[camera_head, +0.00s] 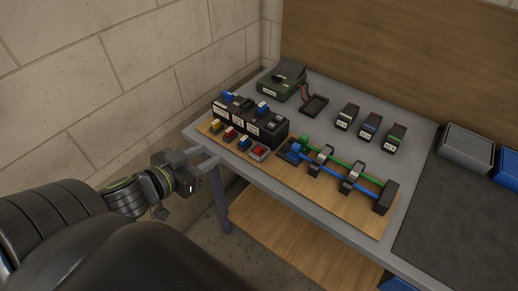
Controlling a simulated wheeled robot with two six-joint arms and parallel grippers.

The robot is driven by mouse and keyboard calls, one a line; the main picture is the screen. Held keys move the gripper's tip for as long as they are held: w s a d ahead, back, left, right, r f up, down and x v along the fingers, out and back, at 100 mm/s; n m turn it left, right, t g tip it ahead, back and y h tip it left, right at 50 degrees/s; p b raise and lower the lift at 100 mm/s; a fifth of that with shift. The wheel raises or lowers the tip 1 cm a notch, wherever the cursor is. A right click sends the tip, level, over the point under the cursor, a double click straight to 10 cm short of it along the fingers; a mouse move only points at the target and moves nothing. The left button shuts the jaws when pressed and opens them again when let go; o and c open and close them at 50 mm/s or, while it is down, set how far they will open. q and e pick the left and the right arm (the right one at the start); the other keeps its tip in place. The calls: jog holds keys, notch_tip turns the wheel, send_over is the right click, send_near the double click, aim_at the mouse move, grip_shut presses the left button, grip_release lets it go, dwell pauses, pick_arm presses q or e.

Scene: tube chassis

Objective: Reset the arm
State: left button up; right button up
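My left arm comes in from the lower left, and its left gripper (207,159) is near the table's left front corner, off the wooden board. Its two fingers stand apart with nothing visible between them, so it is open and empty. My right gripper is not in the view.
A grey table (330,90) carries a wooden board (330,192) with a black block (250,126), green and blue tubes (340,187) and small coloured parts. Block walls close off the left.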

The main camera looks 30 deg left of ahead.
pick_arm(q)
jog(key=shift+s, duration=0.1)
dwell(0.4)
jog(key=a+f+n+g+y, duration=0.1)
jog(key=a+f+g+y, duration=0.1)
jog(key=a+f, duration=0.5)
jog(key=a+f+n+g+y, duration=0.15)
jog(key=a+f, duration=0.25)
jog(key=f, duration=0.6)
jog(key=s+a+f+g+y, duration=0.1)
jog(key=s+f, duration=0.2)
jog(key=f, duration=0.5)
jog(key=s+a+f+g, duration=0.2)
jog(key=f, duration=0.6)
jog(key=s+d+f+g, duration=0.2)
jog(key=s+d+f, duration=0.1)
jog(key=s+f, duration=0.3)
jog(key=s+d+f+g, duration=0.2)
jog(key=s+d+f, duration=0.15)
jog(key=f, duration=0.55)
jog(key=s+d+f+m+g+h, duration=0.1)
jog(key=s+d+f+g+h, duration=0.1)
jog(key=s+d+f, duration=0.6)
jog(key=s+d+g, duration=0.1)
jog(key=s+d, duration=0.2)
jog(key=shift+s+d+f, duration=0.15)
jog(key=shift+s+f, duration=0.25)
jog(key=shift+h, duration=0.25)
